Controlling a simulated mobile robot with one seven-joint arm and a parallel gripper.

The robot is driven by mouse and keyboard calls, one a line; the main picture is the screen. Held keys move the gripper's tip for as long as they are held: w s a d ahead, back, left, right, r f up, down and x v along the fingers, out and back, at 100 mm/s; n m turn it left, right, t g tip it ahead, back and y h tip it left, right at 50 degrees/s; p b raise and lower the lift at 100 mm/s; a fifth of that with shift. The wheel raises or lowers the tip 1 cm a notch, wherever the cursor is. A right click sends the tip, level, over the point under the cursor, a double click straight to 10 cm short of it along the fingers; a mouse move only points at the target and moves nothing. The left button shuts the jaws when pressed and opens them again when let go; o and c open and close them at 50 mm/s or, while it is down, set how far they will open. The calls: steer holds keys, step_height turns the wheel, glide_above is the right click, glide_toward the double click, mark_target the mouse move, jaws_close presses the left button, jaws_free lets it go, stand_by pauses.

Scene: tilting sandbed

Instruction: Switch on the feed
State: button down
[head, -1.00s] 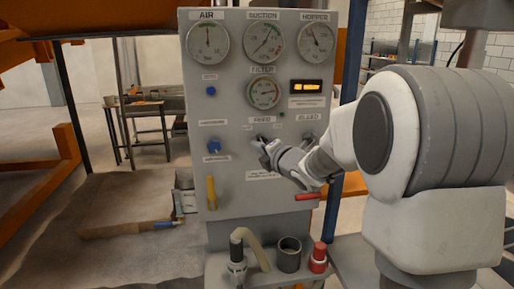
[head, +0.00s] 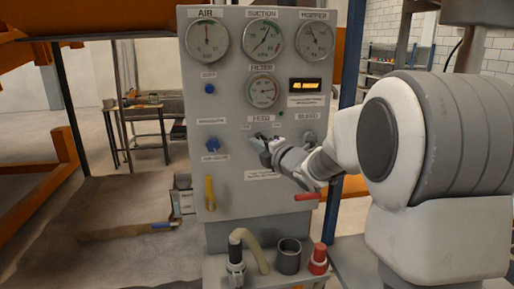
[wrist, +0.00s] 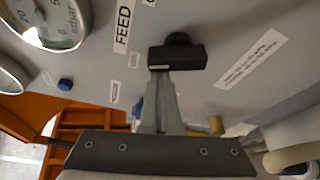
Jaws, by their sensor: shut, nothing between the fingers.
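The FEED switch is a black bar-shaped knob (wrist: 178,57) on the grey control panel (head: 235,180), beside the FEED label (wrist: 123,25). In the head view the FEED label (head: 260,119) sits right above my gripper (head: 263,143), which largely covers the knob. In the wrist view my gripper (wrist: 163,78) is shut and empty, its narrow fingertips at the near edge of the black bar, overlapping it in the picture. I cannot tell whether they touch it. The bar lies crosswise to the fingers in the wrist view.
Gauges (head: 263,39), blue knobs (head: 212,145), a yellow handle (head: 210,192) and a red handle (head: 306,197) surround the switch on the panel. A hose (head: 255,250), a dark cup (head: 289,257) and a red-topped item (head: 318,259) stand on the ledge below.

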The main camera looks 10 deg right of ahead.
steer(key=shift+d+m+b, duration=0.15)
steer(key=shift+m+b, duration=0.15)
steer(key=shift+b, duration=0.05)
steer(key=m+t+b, duration=0.1)
steer(key=m+b, duration=0.2)
steer(key=d+m+t+b, duration=0.1)
steer(key=m+b, duration=0.1)
steer(key=r+m+t+b, duration=0.1)
steer(key=m+b, duration=0.2)
steer(key=shift+d+m+b, duration=0.3)
steer(key=shift+b, duration=0.05)
steer(key=shift+r, duration=0.1)
